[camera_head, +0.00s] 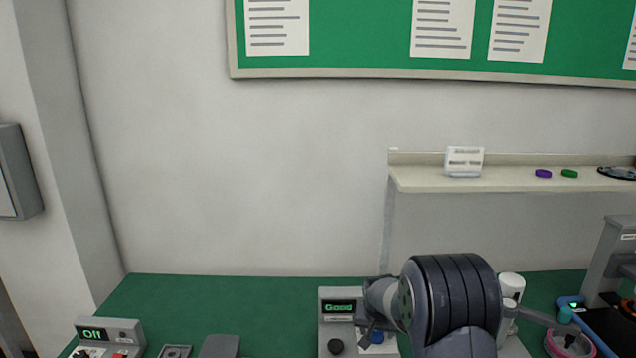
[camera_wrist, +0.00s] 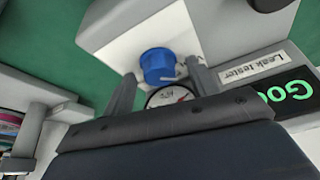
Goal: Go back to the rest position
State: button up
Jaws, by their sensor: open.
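My gripper (camera_wrist: 163,92) shows in the wrist view with its two grey fingers apart. I cannot tell whether a finger touches the knob. In the head view my arm (camera_head: 448,295) reaches over the bench at the right of the tester's display (camera_head: 338,307), which reads "Good". The arm hides part of the tester.
The green bench (camera_head: 230,295) holds a unit reading "Off" (camera_head: 95,334) at the left and a grey machine (camera_head: 610,260) at the right. A pink round container (camera_head: 569,345) stands near it. A wall shelf (camera_head: 510,179) is above.

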jog(key=shift+a+r+m+h+p, duration=0.15)
jog(key=shift+m+h+p, duration=0.35)
jog(key=shift+m, duration=1)
jog(key=b+v, duration=0.2)
jog(key=v, duration=0.8)
jog(key=shift+r, duration=0.25)
jog(key=shift+s+r, duration=0.1)
